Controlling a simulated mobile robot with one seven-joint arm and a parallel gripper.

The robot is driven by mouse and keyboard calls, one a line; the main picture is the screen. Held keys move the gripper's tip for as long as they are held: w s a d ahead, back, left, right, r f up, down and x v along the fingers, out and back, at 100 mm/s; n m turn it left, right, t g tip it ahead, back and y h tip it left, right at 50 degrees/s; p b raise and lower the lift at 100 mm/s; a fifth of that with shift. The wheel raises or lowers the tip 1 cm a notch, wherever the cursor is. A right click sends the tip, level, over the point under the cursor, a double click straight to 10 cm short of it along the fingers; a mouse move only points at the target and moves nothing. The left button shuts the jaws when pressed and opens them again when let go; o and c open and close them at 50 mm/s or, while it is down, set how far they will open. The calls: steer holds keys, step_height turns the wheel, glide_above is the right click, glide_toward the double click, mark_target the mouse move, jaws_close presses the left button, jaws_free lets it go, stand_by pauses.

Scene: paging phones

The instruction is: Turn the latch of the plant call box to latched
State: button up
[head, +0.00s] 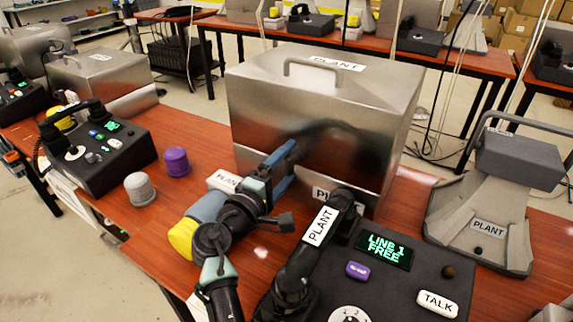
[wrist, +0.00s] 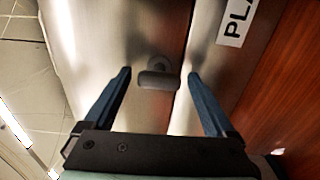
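The plant call box (head: 285,110) is a large brushed-metal box with a top handle and a PLANT label, standing on the wooden table. Its front faces my gripper (head: 288,155), which is close to the front near the lower seam. In the wrist view my gripper (wrist: 158,75) is open, with one blue finger on each side of the latch (wrist: 158,80). The latch is a small grey bar on a round pivot, beside the seam in the metal. The fingers appear apart from it. In the head view the latch is hidden behind my gripper.
A dark phone console (head: 415,265) with a PLANT handset stands in front of the box at the right. A grey PLANT stand (head: 487,228) is further right. Purple (head: 176,161) and grey (head: 139,189) knobs stand to the left, near another phone (head: 100,150).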

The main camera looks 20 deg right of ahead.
steer(key=p+v, duration=0.1)
steer(key=v, duration=1.2)
steer(key=w+a+r+m+t+y, duration=0.1)
steer(key=a+r+m+t+y, duration=0.2)
steer(key=r, duration=0.7)
steer(key=w+a+r+m+t+y, duration=0.1)
steer(key=r+m+t+y, duration=0.25)
steer(key=r, duration=0.65)
steer(key=s+a+r+t+y+p, duration=0.1)
steer(key=s+a+r+t+y, duration=0.15)
steer(key=s+r, duration=0.5)
steer(key=s+a+r+m+t+y+p, duration=0.1)
steer(key=s+r+t+y, duration=0.25)
steer(key=r, duration=0.65)
steer(key=s+a+r+t+y+p, duration=0.1)
steer(key=s+a+r+t+y, duration=0.1)
steer(key=s+r+t, duration=0.35)
step_height(320, 180, up, 20)
steer(key=g+p, duration=0.1)
steer(key=p, duration=1.6)
steer(key=shift+g+p, duration=0.3)
steer(key=shift+p, duration=0.05)
steer(key=shift+d+r, duration=0.1)
steer(key=shift+r, duration=0.05)
